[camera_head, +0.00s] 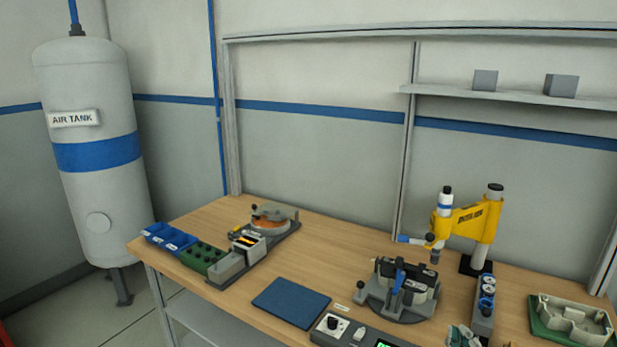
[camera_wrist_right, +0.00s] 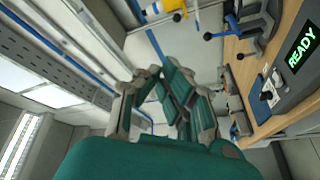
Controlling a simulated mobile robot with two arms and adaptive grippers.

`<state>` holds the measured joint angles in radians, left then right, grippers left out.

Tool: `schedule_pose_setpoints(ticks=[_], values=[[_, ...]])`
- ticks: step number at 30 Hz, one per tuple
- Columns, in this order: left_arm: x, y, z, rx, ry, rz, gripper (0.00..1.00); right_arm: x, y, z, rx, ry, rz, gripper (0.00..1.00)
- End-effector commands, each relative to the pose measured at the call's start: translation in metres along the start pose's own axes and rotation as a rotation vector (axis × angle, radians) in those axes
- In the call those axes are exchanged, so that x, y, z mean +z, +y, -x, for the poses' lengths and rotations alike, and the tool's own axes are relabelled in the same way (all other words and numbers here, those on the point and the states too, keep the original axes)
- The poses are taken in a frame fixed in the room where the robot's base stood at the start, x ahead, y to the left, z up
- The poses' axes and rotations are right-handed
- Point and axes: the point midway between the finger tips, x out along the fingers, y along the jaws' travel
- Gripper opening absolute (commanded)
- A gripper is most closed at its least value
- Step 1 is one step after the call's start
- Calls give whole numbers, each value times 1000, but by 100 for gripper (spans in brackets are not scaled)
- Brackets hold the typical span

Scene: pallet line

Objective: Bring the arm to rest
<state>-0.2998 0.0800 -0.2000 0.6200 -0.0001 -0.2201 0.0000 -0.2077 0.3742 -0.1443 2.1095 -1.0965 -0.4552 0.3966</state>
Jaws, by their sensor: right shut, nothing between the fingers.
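My right gripper (camera_head: 461,337) shows only in part at the bottom edge of the head view, in front of the bench. It also shows in the right wrist view (camera_wrist_right: 163,82), where its green and grey fingers are shut with nothing held. The wrist view is tilted, with the bench off to its right side. My left gripper is in neither view.
The wooden bench (camera_head: 225,213) carries a blue mat (camera_head: 290,302), a control box (camera_head: 345,331), a black clamp fixture (camera_head: 403,290), a yellow press (camera_head: 470,222) and a green tray with a pale housing (camera_head: 572,322). Blue bins (camera_head: 168,238) stand left. An air tank (camera_head: 95,150) stands beyond.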

Motion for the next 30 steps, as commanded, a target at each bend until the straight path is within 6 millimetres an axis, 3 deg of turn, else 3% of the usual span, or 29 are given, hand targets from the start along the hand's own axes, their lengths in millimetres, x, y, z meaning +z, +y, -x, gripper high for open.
schedule_pose_setpoints(ticks=[3, 7, 12, 18, 23, 30], values=[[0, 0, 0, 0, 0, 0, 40, 54, -24, 50, -80, -352, -223, 0], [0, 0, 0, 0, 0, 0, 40, 87, -68, 118, -265, -682, -385, 0], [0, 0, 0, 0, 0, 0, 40, 88, -109, 189, -495, -918, -485, 0], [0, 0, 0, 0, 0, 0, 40, 72, -135, 255, -732, -1079, -546, 0], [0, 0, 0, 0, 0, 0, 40, 53, -148, 300, -913, -1162, -575, 0], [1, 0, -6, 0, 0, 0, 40, 95, -210, 295, -913, -1180, -559, 0]])
